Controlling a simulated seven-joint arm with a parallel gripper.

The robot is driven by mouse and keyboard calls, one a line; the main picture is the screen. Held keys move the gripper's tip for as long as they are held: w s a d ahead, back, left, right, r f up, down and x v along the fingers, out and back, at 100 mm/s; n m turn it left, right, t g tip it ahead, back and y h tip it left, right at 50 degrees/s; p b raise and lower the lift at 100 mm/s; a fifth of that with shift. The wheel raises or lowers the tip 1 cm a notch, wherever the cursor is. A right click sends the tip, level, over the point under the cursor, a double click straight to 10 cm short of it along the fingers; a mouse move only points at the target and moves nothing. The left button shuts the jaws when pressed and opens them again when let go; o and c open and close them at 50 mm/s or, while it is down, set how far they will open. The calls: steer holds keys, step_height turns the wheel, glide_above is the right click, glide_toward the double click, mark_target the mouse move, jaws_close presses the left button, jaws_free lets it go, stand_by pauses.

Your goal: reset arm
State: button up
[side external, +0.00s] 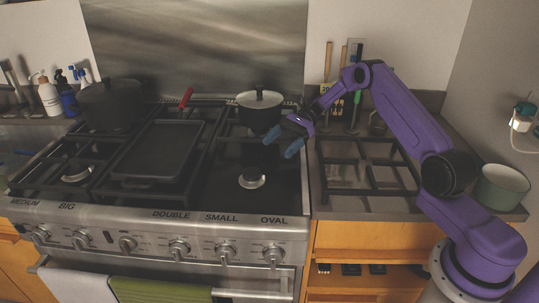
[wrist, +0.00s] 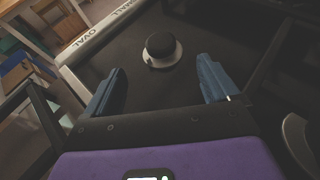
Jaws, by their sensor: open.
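My gripper (side external: 283,142) is open and empty in the side external view, held above the stove's right-hand burner area, near the lidded pot. Its two blue fingertips stand apart and point down and left. In the wrist view my gripper (wrist: 160,92) shows a finger at each side with nothing held between them. A round burner cap (wrist: 163,48) lies beyond the fingers there, and the same burner (side external: 252,178) shows in the side external view below and left of the gripper. My purple arm reaches in from the right.
The white-lidded pot (side external: 260,108) stands at the back right of the stove (side external: 160,222). A black griddle (side external: 158,150) lies at the middle. A dark pot (side external: 110,105) stands at the back left. A green pot (side external: 501,186) sits at the far right, past a bare grate (side external: 365,172).

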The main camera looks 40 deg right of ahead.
steer(key=shift+v, duration=0.85)
steer(key=shift+a+r, duration=0.1)
steer(key=s+a+r+n+g+h, duration=0.3)
steer(key=s+a+r+n+h, duration=0.1)
steer(key=s+a+n, duration=0.4)
steer(key=s+a+r+n+g+h, duration=0.25)
steer(key=s+a+n+h, duration=0.2)
steer(key=s+a, duration=0.5)
steer(key=s+d+r+n+t+h, duration=0.1)
steer(key=s+d+n+t+h, duration=0.1)
steer(key=s+n, duration=0.7)
steer(key=s+d+r+n+t+h, duration=0.1)
steer(key=s+d+n+t+h, duration=0.1)
steer(key=s+d+n, duration=0.3)
steer(key=s+n+t, duration=0.1)
steer(key=s+n, duration=0.3)
steer(key=s, duration=0.5)
steer(key=shift+s+t, duration=0.35)
steer(key=shift+s, duration=0.05)
